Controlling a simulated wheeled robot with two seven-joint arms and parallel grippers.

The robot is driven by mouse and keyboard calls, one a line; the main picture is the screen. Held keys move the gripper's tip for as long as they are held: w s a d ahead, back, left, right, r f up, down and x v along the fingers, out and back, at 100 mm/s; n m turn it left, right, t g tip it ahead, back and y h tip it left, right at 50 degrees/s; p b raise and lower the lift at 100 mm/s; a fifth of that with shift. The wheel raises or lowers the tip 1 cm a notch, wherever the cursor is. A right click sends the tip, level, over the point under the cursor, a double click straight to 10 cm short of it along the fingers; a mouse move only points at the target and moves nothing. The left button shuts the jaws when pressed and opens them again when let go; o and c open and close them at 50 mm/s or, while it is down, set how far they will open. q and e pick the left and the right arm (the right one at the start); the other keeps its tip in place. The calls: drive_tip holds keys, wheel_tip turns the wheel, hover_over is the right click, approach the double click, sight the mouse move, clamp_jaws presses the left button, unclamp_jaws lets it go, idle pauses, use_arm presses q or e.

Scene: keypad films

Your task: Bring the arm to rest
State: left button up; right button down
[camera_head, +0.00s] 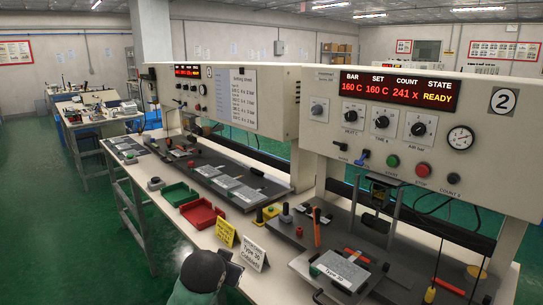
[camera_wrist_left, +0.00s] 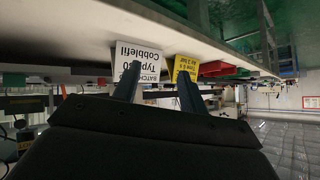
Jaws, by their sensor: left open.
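My left arm comes in at the bottom of the head view, ending in a dark rounded wrist. My left gripper (camera_head: 231,268) is at the front edge of the bench (camera_head: 150,205), close to a white card (camera_head: 254,254) and a yellow card (camera_head: 226,233). In the left wrist view, which looks upside down, the two fingers of the left gripper (camera_wrist_left: 157,80) are apart with nothing held between them. The white card (camera_wrist_left: 140,62) and the yellow card (camera_wrist_left: 186,66) stand beyond the fingertips. My right gripper is in neither view.
Station 2's panel (camera_head: 430,115) reads 160 C and READY. Below it, a grey plate (camera_head: 340,271) labelled Type 30 lies on a dark base. Green floor (camera_head: 80,230) is open at left.

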use_arm(q)
drive_tip(key=s+f+g+p, duration=0.1)
drive_tip(key=s+f+g, duration=0.1)
drive_tip(key=s+f, duration=0.6)
drive_tip(key=s+a+f+n+g+p, duration=0.1)
drive_tip(key=s+f+g, duration=0.2)
drive_tip(key=s+f, duration=0.6)
drive_tip(key=s+a+f+n+g+p, duration=0.1)
drive_tip(key=s+f, duration=0.7)
drive_tip(key=s, duration=1.3)
drive_tip(key=shift+f+g+h, duration=0.15)
drive_tip(key=shift+g+h, duration=0.15)
drive_tip(key=shift+g, duration=0.6)
drive_tip(key=shift+s, duration=0.1)
drive_tip(key=shift+c, duration=0.6)
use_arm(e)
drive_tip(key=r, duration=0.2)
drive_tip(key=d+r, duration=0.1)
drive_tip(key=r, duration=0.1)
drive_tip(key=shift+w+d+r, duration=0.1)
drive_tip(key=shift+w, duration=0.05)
